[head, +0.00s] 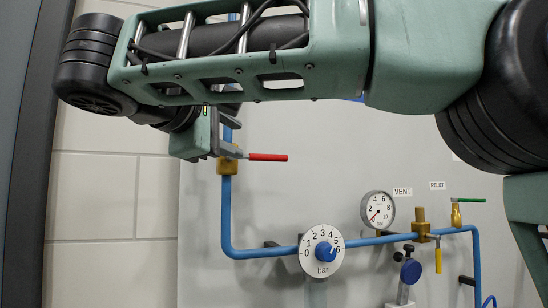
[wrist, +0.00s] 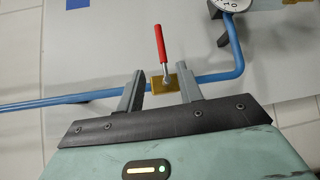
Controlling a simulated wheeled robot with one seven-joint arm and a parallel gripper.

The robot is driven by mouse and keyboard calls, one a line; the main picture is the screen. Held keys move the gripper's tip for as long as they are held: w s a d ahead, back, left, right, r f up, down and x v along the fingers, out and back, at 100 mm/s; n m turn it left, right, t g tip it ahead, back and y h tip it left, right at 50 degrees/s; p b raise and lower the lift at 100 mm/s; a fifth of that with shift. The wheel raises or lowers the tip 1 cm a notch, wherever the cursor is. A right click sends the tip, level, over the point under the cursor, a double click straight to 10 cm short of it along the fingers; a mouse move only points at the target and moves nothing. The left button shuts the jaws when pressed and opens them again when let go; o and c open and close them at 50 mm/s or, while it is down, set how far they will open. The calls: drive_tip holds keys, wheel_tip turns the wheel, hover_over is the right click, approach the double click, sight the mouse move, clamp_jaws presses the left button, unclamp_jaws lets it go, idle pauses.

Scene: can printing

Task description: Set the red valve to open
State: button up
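The red valve has a red lever handle (head: 267,157) and a brass body (head: 227,166) on a vertical stretch of blue pipe. The lever points right, crosswise to its pipe. In the wrist view the red handle (wrist: 160,42) points up from the brass body (wrist: 172,84), across the blue pipe. My gripper (wrist: 162,84) is open, with one finger on each side of the lever's base end. Nothing is held between the fingers. In the head view my gripper (head: 234,138) is at the valve, partly hidden by my arm. I cannot tell whether a finger touches it.
On the grey panel (head: 210,270), a white numbered dial (head: 309,261) with a blue knob, a pressure gauge (head: 373,217), a yellow-handled valve (head: 438,259), a green-handled valve (head: 470,201) and a dark blue knob (head: 411,271) sit lower right. Bare panel lies right of the red lever.

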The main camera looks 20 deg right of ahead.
sight(269, 156)
drive_tip(key=p+x, duration=0.4)
drive_tip(key=x, duration=1)
drive_tip(key=shift+w+d, duration=0.1)
drive_tip(key=shift+w+d+f+p, duration=0.25)
drive_tip(key=shift+w+d+p, duration=0.05)
drive_tip(key=shift+w+p, duration=0.05)
clamp_jaws()
